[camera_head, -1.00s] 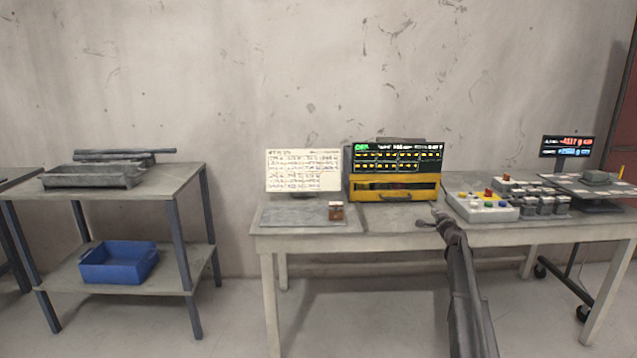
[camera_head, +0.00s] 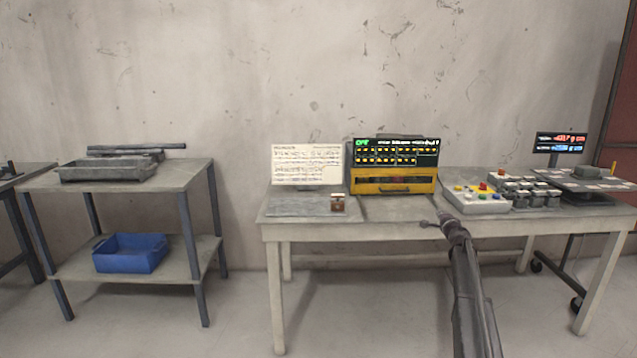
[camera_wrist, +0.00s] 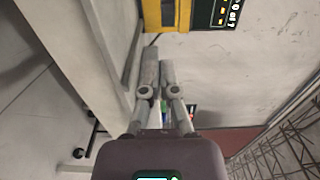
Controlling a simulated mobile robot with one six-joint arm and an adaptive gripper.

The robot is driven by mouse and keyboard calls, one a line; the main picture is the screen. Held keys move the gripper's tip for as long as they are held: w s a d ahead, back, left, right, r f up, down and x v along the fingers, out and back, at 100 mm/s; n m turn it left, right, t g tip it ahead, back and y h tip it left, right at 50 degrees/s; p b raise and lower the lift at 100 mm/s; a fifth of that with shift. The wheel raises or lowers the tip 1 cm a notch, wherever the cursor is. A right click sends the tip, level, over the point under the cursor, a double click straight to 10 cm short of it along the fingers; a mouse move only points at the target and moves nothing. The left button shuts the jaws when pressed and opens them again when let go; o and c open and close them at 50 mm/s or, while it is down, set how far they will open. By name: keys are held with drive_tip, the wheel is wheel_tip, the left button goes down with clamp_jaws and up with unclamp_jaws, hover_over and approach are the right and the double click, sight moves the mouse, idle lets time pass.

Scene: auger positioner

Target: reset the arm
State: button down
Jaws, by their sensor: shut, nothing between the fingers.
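My arm reaches up from the bottom right of the head view, and my gripper (camera_head: 432,223) is at the front edge of the main table. It shows larger in the wrist view (camera_wrist: 157,62), where its two grey fingers lie close together with nothing between them. The gripper is in front of the yellow instrument box (camera_head: 394,180) with its dark lit display. The wrist view shows part of that yellow box (camera_wrist: 182,15) at the top, apart from the fingertips.
The main table (camera_head: 385,210) carries a white sign (camera_head: 307,164), a small brown box (camera_head: 337,204) and a button panel (camera_head: 478,198). A small monitor (camera_head: 561,142) stands at the right. A side table (camera_head: 185,174) at left holds grey trays, with a blue bin (camera_head: 129,253) below.

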drive_tip(key=s+a+f+n+g+y, duration=0.2)
drive_tip(key=s+a+f+n+g, duration=0.15)
drive_tip(key=s+a, duration=0.45)
drive_tip(key=s+a+f+n+g+y, duration=0.25)
drive_tip(key=s+a+n, duration=0.25)
drive_tip(key=s+a, duration=0.35)
drive_tip(key=s+a+f+n+g+y, duration=0.2)
drive_tip(key=s+a+f+n+g, duration=0.15)
drive_tip(key=s+a, duration=0.45)
drive_tip(key=s+a+f+n+g+h, duration=0.1)
drive_tip(key=s+f+n+g+h, duration=0.15)
drive_tip(key=s, duration=0.85)
drive_tip(key=s+a+f+n+g+h, duration=0.1)
drive_tip(key=s+f+g+h, duration=0.15)
drive_tip(key=s, duration=0.75)
drive_tip(key=s+a+f+n+g+h, duration=0.1)
drive_tip(key=s+f+n+g+h, duration=0.2)
drive_tip(key=s, duration=0.8)
wheel_tip(320, 180, up, 25)
drive_tip(key=y+p, duration=0.1)
drive_tip(key=p, duration=2.5)
drive_tip(key=shift+w+m, duration=0.2)
drive_tip(key=shift+m, duration=0.25)
drive_tip(key=shift+f+g, duration=0.15)
drive_tip(key=shift+g, duration=0.1)
